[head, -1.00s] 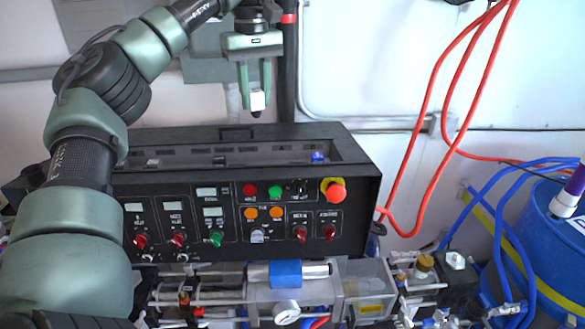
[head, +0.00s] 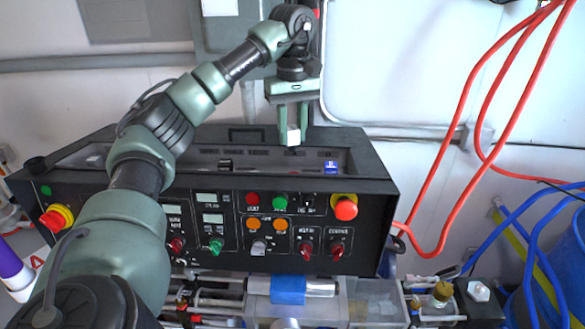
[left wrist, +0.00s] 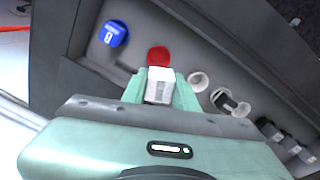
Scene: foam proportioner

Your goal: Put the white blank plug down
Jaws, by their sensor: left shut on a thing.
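The white blank plug (head: 293,137) is held between the fingertips of my left gripper (head: 291,125), which points down over the recessed top of the black control box (head: 375,165). In the head view the plug is close above the recess; whether it touches anything is unclear. In the left wrist view the gripper (left wrist: 160,93) is shut on the white plug (left wrist: 158,84). There a round red spot (left wrist: 159,56) lies in the recess just beyond the plug, with pale round spots (left wrist: 198,81) to the right. My right gripper is not in view.
A blue cap marked B (left wrist: 113,33) sits in the recess, also in the head view (head: 330,167). Dark pieces (left wrist: 285,137) stand at its right in the wrist view. The box front carries knobs and a red emergency button (head: 346,208). Red hoses (head: 480,95) hang at right.

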